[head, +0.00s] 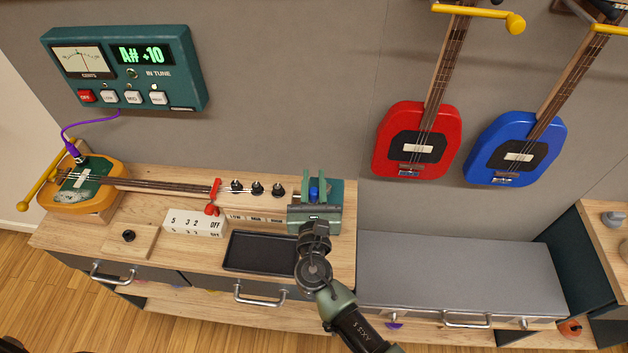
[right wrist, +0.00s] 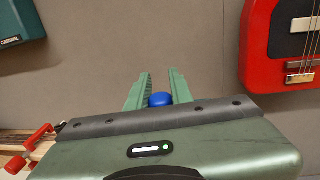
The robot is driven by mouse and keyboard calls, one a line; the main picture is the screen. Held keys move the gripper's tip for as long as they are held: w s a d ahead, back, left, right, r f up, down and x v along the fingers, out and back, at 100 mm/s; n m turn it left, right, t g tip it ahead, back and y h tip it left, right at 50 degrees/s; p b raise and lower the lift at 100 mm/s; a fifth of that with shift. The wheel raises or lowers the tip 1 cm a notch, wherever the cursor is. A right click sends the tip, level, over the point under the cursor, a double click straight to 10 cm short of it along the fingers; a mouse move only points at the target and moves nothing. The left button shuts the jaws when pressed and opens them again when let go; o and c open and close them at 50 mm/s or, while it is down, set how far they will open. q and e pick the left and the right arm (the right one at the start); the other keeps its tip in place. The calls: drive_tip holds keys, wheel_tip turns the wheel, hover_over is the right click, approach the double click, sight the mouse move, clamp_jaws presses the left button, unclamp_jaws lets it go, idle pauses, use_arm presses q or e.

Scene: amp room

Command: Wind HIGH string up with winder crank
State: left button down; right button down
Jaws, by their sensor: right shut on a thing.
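The orange instrument (head: 75,190) with a green top lies on the bench at the left, its neck running right to three dark tuning pegs. The rightmost peg (head: 278,190) stands above the label that seems to read HIGH. My right gripper (head: 314,186) is just right of the pegs, shut on a small blue thing (head: 314,194). In the right wrist view the blue thing (right wrist: 160,99) shows as a rounded top between the green fingers; whether it is the winder crank I cannot tell. The teal tuner (head: 125,68) on the wall reads A# +10. My left gripper is not in view.
A red clamp-like part (head: 213,196) stands across the neck. A white block (head: 195,222) with numbers and OFF and an empty black tray (head: 260,252) lie in front. Red (head: 395,165) and blue (head: 490,165) instruments hang on the wall. The grey bench top (head: 455,275) is clear.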

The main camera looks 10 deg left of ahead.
sight(314, 196)
drive_tip(key=shift+r, duration=0.15)
drive_tip(key=c, duration=1.3)
unclamp_jaws()
drive_tip(key=shift+o, duration=0.2)
drive_tip(key=shift+s+f, duration=0.2)
drive_tip(key=shift+s, duration=0.15)
drive_tip(key=s, duration=0.2)
drive_tip(key=s+b, duration=0.1)
drive_tip(key=s, duration=0.1)
drive_tip(key=s+b, duration=0.1)
drive_tip(key=s, duration=0.2)
drive_tip(key=shift+d+r, duration=0.1)
drive_tip(key=shift+d, duration=0.3)
